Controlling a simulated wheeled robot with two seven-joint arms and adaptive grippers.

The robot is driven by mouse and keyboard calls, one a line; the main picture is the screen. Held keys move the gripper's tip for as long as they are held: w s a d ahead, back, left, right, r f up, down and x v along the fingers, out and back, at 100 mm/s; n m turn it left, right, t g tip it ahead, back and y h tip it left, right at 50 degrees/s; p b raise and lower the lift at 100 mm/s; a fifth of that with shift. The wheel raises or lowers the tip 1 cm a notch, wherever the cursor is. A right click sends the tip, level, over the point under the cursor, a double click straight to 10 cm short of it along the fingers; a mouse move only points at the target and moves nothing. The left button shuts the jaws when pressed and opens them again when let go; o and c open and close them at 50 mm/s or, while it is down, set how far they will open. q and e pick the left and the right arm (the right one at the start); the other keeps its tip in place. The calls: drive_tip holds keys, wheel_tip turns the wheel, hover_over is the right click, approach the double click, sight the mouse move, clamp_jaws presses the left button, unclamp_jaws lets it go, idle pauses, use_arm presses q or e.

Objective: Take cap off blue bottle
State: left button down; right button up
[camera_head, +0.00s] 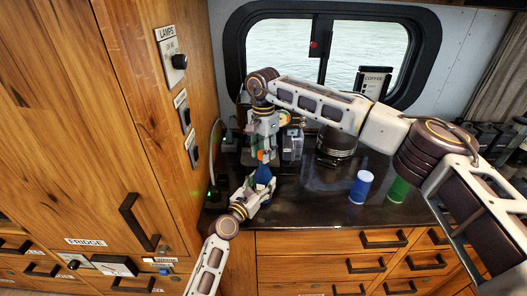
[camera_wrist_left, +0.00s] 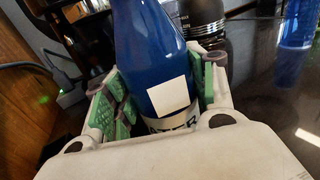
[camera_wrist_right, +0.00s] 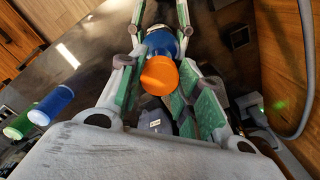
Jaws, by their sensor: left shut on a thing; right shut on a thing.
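The blue bottle (camera_head: 263,175) stands upright at the left end of the dark counter. In the left wrist view, the bottle (camera_wrist_left: 148,45) carries a pale square label and fills the space between green finger pads. My left gripper (camera_head: 260,188) is shut on its body. The orange cap (camera_wrist_right: 159,75) shows in the right wrist view, in line with the bottle (camera_wrist_right: 162,42) beneath it. My right gripper (camera_head: 263,153) comes down from above and is shut on the cap, between its green pads. I cannot tell whether the cap still touches the bottle's neck.
A blue cup (camera_head: 361,187) and a green cup (camera_head: 398,190) stand on the counter to the right. A dark round container (camera_head: 336,145) stands behind, under my right arm. The wooden cabinet wall (camera_head: 150,90) is close on the left. The front counter between bottle and cups is clear.

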drive_tip(key=shift+r, duration=0.1)
drive_tip(key=shift+r, duration=1.9)
use_arm(q)
drive_tip(key=shift+c, duration=2.1)
unclamp_jaws()
drive_tip(key=shift+s+a, duration=0.1)
drive_tip(key=shift+s, duration=0.05)
drive_tip(key=shift+v, duration=5.85)
